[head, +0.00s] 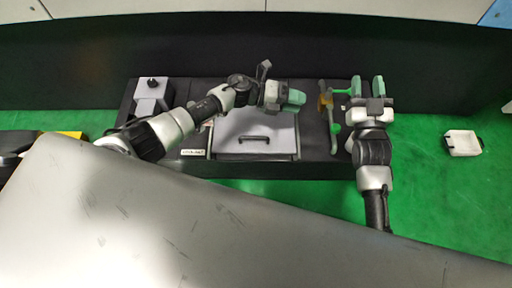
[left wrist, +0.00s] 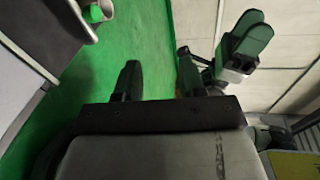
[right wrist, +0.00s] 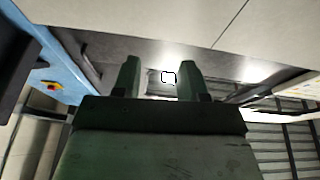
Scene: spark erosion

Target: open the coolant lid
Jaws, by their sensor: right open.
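A light grey lid panel (head: 235,146) with a black bar handle (head: 262,138) lies flat and closed on the dark machine in the middle of the head view. I take it for the coolant lid. My left gripper (head: 297,97) is above and behind the lid's right side, pointing right, apart from the handle. In the left wrist view its two fingers (left wrist: 160,80) stand apart with nothing between them. My right gripper (head: 368,85) is right of the machine, pointing away, open and empty; its fingers (right wrist: 160,78) also show in the right wrist view. My left arm hides part of the lid's back edge.
A green and orange fixture (head: 328,105) stands between the lid and my right gripper. A grey block with a black knob (head: 151,92) sits on the machine's left. A white box (head: 462,142) lies on the green floor (head: 430,190) at right.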

